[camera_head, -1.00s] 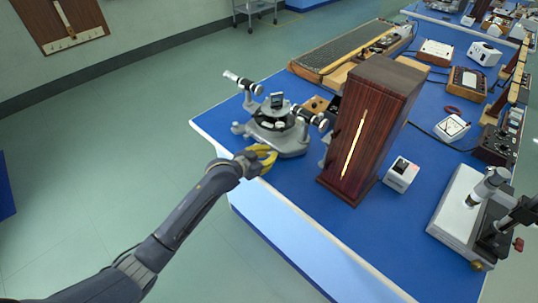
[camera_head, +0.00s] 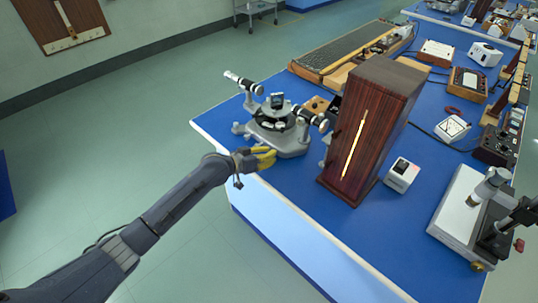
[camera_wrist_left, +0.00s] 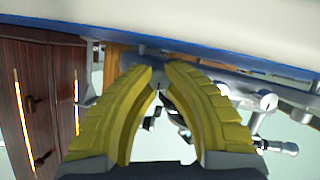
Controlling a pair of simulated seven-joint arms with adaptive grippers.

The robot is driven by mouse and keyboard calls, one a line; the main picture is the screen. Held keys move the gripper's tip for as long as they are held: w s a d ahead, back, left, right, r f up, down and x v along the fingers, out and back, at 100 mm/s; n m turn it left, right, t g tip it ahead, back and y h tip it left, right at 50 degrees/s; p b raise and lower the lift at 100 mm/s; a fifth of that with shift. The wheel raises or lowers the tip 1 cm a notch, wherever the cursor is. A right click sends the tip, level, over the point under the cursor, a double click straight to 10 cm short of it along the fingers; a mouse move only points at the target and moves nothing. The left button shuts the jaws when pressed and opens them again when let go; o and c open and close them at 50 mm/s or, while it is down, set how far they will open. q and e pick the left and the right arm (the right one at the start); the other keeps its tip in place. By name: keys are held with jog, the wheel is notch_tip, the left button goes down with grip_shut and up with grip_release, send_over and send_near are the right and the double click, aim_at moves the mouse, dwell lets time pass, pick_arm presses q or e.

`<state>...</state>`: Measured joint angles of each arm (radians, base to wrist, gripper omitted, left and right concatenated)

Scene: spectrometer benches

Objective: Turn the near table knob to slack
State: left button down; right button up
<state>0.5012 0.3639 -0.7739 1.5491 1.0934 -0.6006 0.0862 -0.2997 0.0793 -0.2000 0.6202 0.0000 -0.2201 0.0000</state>
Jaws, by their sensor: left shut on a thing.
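The grey spectrometer (camera_head: 280,138) stands on the near left corner of the blue bench, with two telescope-like tubes and a round central table. My left gripper (camera_head: 271,157), with yellow fingers, is at its near side, low by the base. In the left wrist view the fingertips (camera_wrist_left: 159,74) meet on a small grey knob (camera_wrist_left: 158,86), mostly hidden between them. The fingers hide this knob in the head view. The spectrometer's tubes (camera_wrist_left: 262,122) show to the right of the fingers in the wrist view. My right gripper is not in view.
A tall dark wooden box (camera_head: 370,130) with a bright slit stands right of the spectrometer. A small white box (camera_head: 401,176) sits beside it, and a grey-white instrument (camera_head: 462,215) is farther right. Open floor lies left of the bench.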

pick_arm(q)
jog(key=shift+w+r, duration=0.1)
jog(key=shift+r, duration=0.15)
jog(key=c, duration=1.7)
grip_release()
jog(key=o, duration=0.4)
jog(key=shift+f, duration=0.15)
jog(key=shift+o, duration=0.2)
jog(key=v, duration=1.2)
